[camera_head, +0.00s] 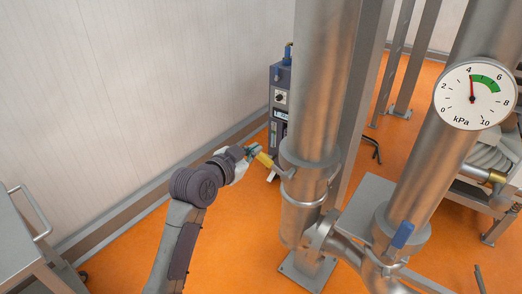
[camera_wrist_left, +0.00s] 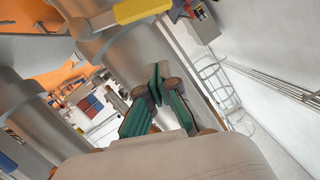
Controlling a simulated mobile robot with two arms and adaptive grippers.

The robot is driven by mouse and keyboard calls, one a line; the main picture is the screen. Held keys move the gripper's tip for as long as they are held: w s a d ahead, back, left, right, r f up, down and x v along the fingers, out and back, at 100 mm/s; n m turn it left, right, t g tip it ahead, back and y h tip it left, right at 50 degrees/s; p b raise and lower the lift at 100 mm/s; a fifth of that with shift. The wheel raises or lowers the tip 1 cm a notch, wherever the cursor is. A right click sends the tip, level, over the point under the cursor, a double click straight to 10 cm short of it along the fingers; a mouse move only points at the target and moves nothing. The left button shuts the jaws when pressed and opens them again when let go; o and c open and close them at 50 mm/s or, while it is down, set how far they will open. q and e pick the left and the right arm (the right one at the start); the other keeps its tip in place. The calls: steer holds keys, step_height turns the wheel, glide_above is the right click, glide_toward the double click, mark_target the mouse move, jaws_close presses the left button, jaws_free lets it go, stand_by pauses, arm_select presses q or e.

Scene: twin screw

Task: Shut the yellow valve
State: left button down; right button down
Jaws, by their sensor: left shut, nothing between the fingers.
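The yellow valve handle (camera_head: 265,160) sticks out to the upper left from the side of the tall steel pipe (camera_head: 300,215). In the left wrist view the yellow handle (camera_wrist_left: 143,10) is at the top edge, beyond the fingertips. My left gripper (camera_head: 251,151) is at the handle's outer end in the head view, partly overlapping it. In the left wrist view its green fingers (camera_wrist_left: 155,84) are shut with nothing between them, and they look apart from the handle. Whether any part of the gripper touches the handle cannot be told. My right gripper is not in view.
A second steel pipe with a blue handle (camera_head: 402,235) and a kPa gauge (camera_head: 475,95) stands at the right. The gauge needle points near 4. A dark control box (camera_head: 280,100) stands behind the handle. A metal cart (camera_head: 30,245) is at the left, with open orange floor beside it.

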arm_select(q)
steer(key=w+d+f+p, duration=0.1)
steer(key=w+f+p, duration=0.1)
steer(key=w+f, duration=0.3)
steer(key=shift+w+d, duration=0.3)
steer(key=shift+d, duration=0.05)
steer(key=f+n+b, duration=0.1)
steer(key=a+f+n+b, duration=0.1)
steer(key=b, duration=0.1)
steer(key=w+f+n+g+h+b, duration=0.1)
steer(key=shift+w+a+f+n, duration=0.1)
steer(key=shift+a+f+n, duration=0.2)
steer(key=shift+f, duration=0.05)
